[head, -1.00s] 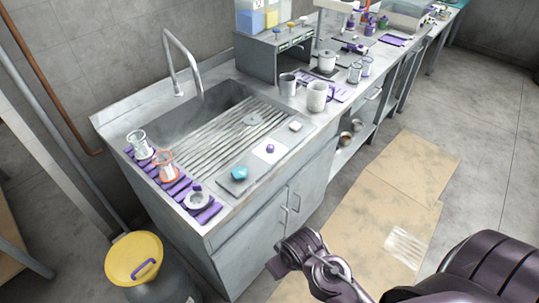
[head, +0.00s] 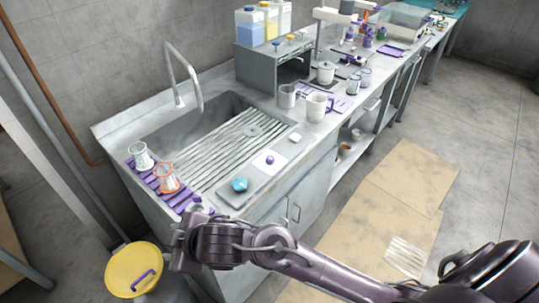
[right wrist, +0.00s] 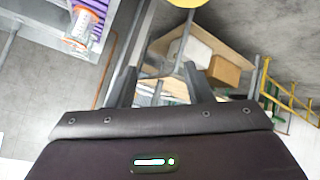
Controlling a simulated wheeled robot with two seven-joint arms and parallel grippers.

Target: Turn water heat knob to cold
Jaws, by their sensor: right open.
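A teal knob-like piece (head: 239,184) and a small purple knob-like piece (head: 270,160) sit on flat plates on the counter's front strip, beside the sink. I cannot tell which is the water heat knob, nor read any hot or cold marking. The curved faucet (head: 190,75) rises behind the sink basin (head: 215,135). My right gripper (head: 183,240) is at the sink unit's front left corner, left of and nearer than both pieces. In the right wrist view its fingers (right wrist: 160,85) are apart with nothing between them. My left gripper is out of view.
Glass beakers (head: 168,178) stand on a purple rack at the counter's left end, close to my right gripper. A yellow-lidded bin (head: 133,268) stands on the floor below. Mugs (head: 318,105) and a grey box unit (head: 270,62) are farther back.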

